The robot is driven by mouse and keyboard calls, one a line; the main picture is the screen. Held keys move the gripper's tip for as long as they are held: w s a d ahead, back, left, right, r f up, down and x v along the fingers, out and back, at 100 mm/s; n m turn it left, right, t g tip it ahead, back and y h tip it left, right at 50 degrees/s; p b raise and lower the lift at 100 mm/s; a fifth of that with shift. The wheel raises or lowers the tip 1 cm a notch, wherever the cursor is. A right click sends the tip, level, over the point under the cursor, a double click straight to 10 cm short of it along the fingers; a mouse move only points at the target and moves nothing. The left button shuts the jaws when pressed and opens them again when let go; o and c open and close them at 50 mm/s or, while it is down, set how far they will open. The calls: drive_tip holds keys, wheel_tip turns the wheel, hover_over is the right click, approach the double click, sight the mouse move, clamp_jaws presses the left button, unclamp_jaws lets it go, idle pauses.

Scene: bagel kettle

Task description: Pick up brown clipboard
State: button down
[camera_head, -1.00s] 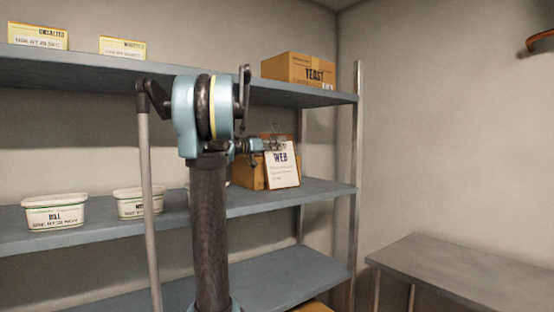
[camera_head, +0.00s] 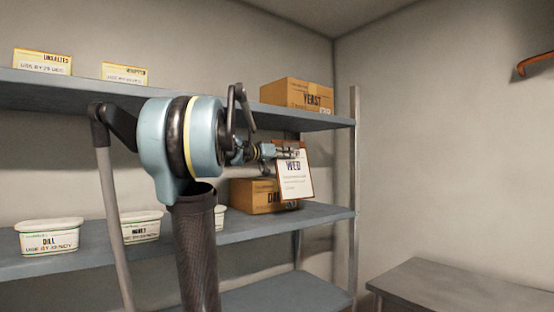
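The brown clipboard (camera_head: 295,178) is upright with a white sheet lettered "WED" facing me. It is in front of a cardboard box on the middle shelf, with its lower edge above the shelf's front edge. My gripper (camera_head: 287,153) is at the clipboard's top edge and appears shut on it. The fingers are small and partly blend with the clip, so the exact contact is hard to see. My arm hides part of the shelf.
A cardboard box (camera_head: 256,197) sits on the middle shelf behind the clipboard. A yeast box (camera_head: 297,95) stands on the upper shelf (camera_head: 300,119) above it. White tubs (camera_head: 48,238) stand at the left. A shelf post (camera_head: 354,190) and a low grey table (camera_head: 450,290) are at the right.

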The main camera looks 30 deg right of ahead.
drive_tip(key=s, duration=1)
drive_tip(key=shift+d, duration=0.4)
idle(0.5)
